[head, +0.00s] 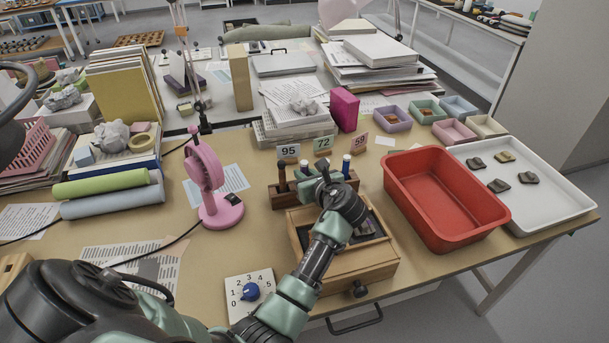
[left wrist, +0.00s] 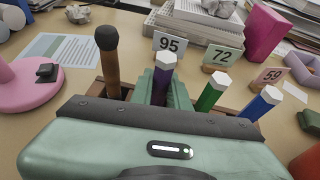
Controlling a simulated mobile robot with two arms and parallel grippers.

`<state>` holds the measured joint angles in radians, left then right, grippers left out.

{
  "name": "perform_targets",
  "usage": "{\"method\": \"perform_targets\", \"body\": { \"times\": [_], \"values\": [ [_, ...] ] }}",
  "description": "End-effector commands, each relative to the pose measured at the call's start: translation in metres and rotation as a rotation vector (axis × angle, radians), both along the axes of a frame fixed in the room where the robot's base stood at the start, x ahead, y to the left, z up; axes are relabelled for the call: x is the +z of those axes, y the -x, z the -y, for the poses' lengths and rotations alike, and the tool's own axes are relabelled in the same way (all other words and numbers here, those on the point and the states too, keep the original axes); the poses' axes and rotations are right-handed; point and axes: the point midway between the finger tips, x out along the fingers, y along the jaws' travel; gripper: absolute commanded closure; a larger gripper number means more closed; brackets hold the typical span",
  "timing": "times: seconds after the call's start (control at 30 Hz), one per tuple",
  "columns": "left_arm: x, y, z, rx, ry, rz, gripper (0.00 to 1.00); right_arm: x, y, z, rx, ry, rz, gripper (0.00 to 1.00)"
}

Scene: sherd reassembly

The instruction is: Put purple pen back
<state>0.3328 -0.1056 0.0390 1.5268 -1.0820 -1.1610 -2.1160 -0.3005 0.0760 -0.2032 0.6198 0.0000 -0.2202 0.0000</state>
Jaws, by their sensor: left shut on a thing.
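The purple pen (left wrist: 162,84) has a pale hexagonal end and stands roughly upright between the green fingers of my left gripper (left wrist: 166,92). The gripper is shut on it. In the head view my left gripper (head: 312,178) is over the brown wooden pen rack (head: 284,200). The pen's lower end is hidden, so I cannot tell how deep it sits in the rack. A green pen (left wrist: 211,94) and a blue pen (left wrist: 260,104) stand to its right, and a brown dark-tipped stick (left wrist: 109,62) to its left. My right gripper is out of view.
Number cards 95 (head: 288,152), 72 (head: 323,143) and 59 (head: 359,142) stand behind the rack. A wooden box (head: 345,275) with a knobbed drawer is in front. A pink fan (head: 207,180) stands left, a red tray (head: 430,200) right.

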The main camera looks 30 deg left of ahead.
Motion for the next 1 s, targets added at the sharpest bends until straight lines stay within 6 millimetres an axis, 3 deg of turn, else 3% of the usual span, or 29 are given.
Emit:
{"method": "perform_targets", "body": {
  "times": [0.7, 0.73, 0.8, 1.0],
  "values": [
    [-0.012, 0.0, 0.0, 0.0, -0.001, 0.001, 1.0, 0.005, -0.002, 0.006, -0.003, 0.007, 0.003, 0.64],
    [-0.012, 0.0, 0.0, 0.001, 0.0, 0.0, 0.78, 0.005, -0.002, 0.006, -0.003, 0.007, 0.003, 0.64],
    [-0.013, 0.0, 0.0, 0.001, 0.001, -0.002, 0.62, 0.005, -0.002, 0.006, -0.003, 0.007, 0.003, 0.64],
    [-0.015, 0.001, 0.0, 0.001, 0.003, -0.005, 0.62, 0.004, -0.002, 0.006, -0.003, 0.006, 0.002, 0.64]
  ]
}}
